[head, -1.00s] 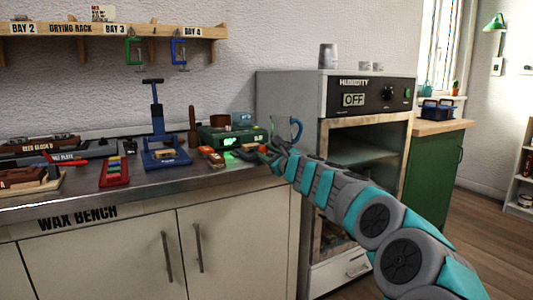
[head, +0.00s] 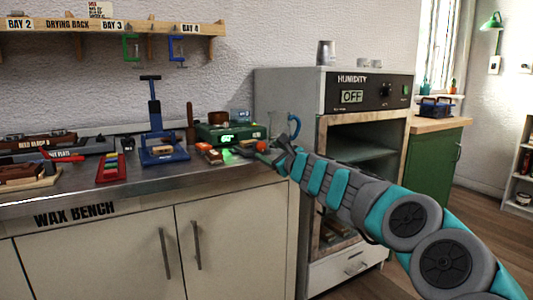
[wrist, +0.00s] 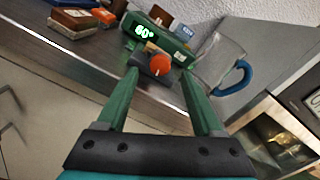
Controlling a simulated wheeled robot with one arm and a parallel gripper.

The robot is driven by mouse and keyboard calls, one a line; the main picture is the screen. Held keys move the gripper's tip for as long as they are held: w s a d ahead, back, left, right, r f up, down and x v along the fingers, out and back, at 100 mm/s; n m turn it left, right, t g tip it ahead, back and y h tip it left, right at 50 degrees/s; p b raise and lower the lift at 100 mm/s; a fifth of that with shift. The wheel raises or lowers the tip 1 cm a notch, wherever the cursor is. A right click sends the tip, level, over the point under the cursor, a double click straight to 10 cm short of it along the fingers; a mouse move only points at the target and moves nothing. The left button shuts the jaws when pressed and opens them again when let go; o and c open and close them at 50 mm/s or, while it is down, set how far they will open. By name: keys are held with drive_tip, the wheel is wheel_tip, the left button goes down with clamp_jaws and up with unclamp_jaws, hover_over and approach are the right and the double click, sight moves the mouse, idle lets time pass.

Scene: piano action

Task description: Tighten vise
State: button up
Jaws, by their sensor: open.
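A small dark fixture with a round red-orange knob (wrist: 159,62) sits on the bench and looks like the vise. In the wrist view the knob lies between the tips of my gripper (wrist: 158,75), whose green fingers are apart. I cannot tell whether they touch it. In the head view my gripper (head: 272,158) is at the bench's right end, beside the knob (head: 261,146). A blue upright stand with a T-shaped top (head: 157,125) stands further left, away from my gripper.
A green box with a lit display (head: 228,133) stands behind the knob. A clear jug with a blue handle (wrist: 232,76) is close to my right finger. Brown and orange blocks (wrist: 72,22) lie left. The humidity cabinet (head: 287,110) borders the bench on the right.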

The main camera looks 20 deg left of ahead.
drive_tip(key=shift+b+v, duration=0.45)
drive_tip(key=shift+v, duration=1.7)
